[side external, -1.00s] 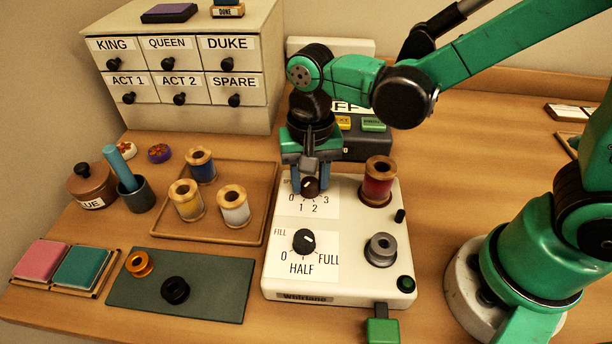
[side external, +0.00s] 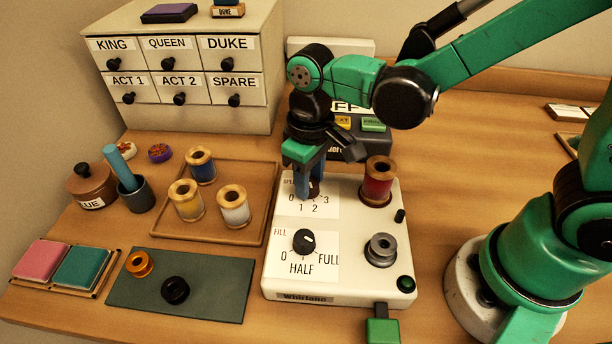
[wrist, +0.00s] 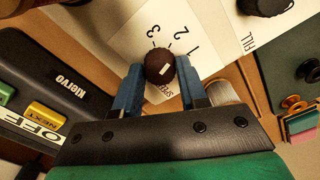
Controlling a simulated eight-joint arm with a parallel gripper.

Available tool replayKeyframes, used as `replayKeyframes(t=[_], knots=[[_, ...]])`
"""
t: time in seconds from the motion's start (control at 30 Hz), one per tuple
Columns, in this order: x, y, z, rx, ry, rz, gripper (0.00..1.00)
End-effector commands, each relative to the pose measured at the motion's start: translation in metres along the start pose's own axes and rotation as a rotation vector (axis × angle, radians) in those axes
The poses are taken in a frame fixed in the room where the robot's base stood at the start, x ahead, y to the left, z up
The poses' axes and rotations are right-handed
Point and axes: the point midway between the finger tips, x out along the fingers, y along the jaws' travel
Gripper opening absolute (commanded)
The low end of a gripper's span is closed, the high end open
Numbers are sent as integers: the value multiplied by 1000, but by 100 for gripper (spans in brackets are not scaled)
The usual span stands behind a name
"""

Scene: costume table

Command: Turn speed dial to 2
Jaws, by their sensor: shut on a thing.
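The speed dial (side external: 315,189) is a dark round knob at the upper left of the white winder (side external: 340,285), on a label numbered 0 to 3. In the side view my gripper (side external: 309,188) partly hides it, and its pointer does not show. In the wrist view the dark dial (wrist: 157,62) sits between the two blue fingers of my gripper (wrist: 160,76), which is shut on it. A short white mark shows on the knob's top; I cannot tell exactly which number it points to. The numbers 1, 2 and 3 are visible beyond it.
The fill dial (side external: 304,241) is just below. A red spool (side external: 378,181) and a grey metal spindle (side external: 381,250) stand on the winder's right side. A dark box with yellow and green buttons (side external: 373,124) is behind. A tray of spools (side external: 252,233) lies to the left.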

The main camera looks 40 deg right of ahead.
Motion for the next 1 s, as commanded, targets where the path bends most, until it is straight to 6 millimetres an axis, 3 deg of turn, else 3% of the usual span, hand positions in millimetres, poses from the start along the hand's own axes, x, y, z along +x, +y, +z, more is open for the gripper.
replayKeyframes(t=[0.3, 0.77, 0.8, 0.9, 1.0], knots=[[0, 0, 1, -95, -1, -1, 0], [0, 0, 1, -108, -2, -1, 0], [0, 0, 1, -107, -2, -1, 43], [0, 0, 1, -107, -2, -1, 68], [0, 0, 0, -107, -1, 0, 68]])
